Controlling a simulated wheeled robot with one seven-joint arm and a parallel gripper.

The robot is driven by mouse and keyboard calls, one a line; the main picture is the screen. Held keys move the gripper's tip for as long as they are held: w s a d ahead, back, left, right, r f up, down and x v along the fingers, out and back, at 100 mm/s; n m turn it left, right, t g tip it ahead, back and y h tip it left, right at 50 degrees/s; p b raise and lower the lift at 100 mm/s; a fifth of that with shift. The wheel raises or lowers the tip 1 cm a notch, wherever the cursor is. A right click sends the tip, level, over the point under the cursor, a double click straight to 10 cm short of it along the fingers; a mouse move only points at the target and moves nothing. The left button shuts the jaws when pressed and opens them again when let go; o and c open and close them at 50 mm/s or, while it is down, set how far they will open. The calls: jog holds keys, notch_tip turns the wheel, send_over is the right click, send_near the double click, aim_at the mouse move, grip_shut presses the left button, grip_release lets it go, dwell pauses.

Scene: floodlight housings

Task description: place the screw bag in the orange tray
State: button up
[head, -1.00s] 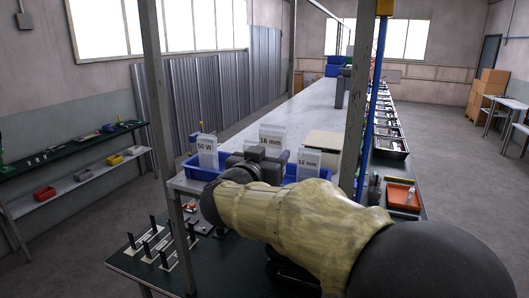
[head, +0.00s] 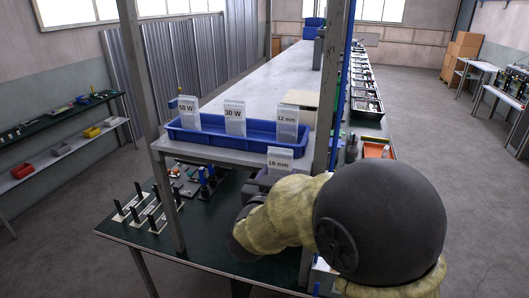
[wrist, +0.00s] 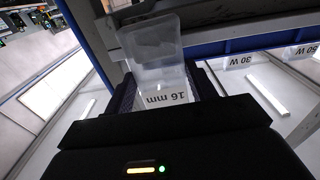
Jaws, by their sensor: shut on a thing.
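My gripper (wrist: 166,92) is shut on a clear screw bag (wrist: 158,55) labelled "16 mm", whose label reads upside down in the wrist view. In the head view the same bag (head: 280,161) shows upright just in front of the blue bin's shelf, while my gripper (head: 268,178) is partly hidden behind my arm. The orange tray (head: 374,151) lies on the bench to the right, beyond the upright post, and is partly covered by my arm. I cannot see all of its inside.
A blue bin (head: 240,148) on the raised shelf holds bags labelled "50 W" (head: 187,118), "30 W" (head: 234,122) and "12 mm" (head: 287,127). A grey post (head: 324,95) and a blue post (head: 342,90) stand between my gripper and the orange tray. Black brackets (head: 150,210) stand at left.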

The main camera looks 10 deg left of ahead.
jog(key=s+d+f, duration=0.1)
jog(key=d+f, duration=0.7)
jog(key=f, duration=0.6)
jog(key=s+d+f+y, duration=0.1)
jog(key=s+d+f, duration=0.1)
jog(key=d+f, duration=0.6)
jog(key=s+d+f, duration=0.2)
jog(key=d+f, duration=0.7)
jog(key=f, duration=1.2)
jog(key=shift+s+f+n+y, duration=0.15)
jog(key=shift+f+n+y, duration=0.15)
jog(key=shift+n, duration=0.1)
jog(key=shift+d, duration=0.1)
